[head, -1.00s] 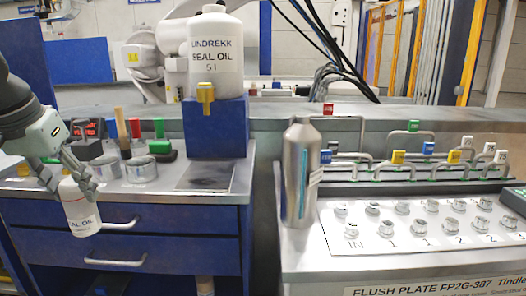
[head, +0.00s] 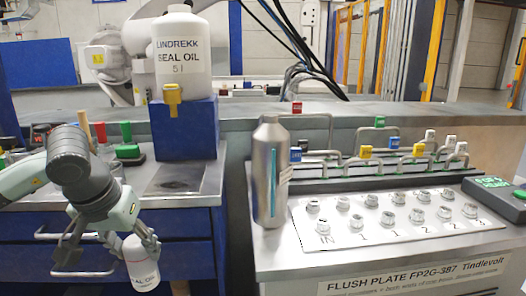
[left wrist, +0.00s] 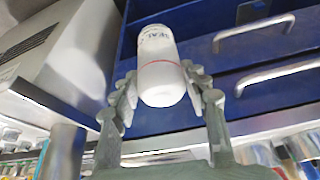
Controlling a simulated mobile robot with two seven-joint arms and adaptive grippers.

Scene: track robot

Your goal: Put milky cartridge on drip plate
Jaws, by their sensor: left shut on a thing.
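The milky cartridge (head: 141,270) is a small white cylinder marked SEAL OIL. My left gripper (head: 128,243) is shut on it in front of the blue drawers, lower than the bench top. In the left wrist view the cartridge (left wrist: 162,75) sits between the two fingers (left wrist: 163,92), with a red ring around it. The drip plate (head: 176,180) is a dark flat plate on the bench top, in front of the blue block under the big oil jug's tap. It is bare, and the cartridge is apart from it, in front and lower. My right gripper is not in view.
The white oil jug (head: 181,55) with its yellow tap (head: 172,97) stands on a blue block (head: 184,130). A tall metal flask (head: 270,172) stands on the flush plate bench to the right. Drawer handles (left wrist: 254,33) stick out close to the cartridge.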

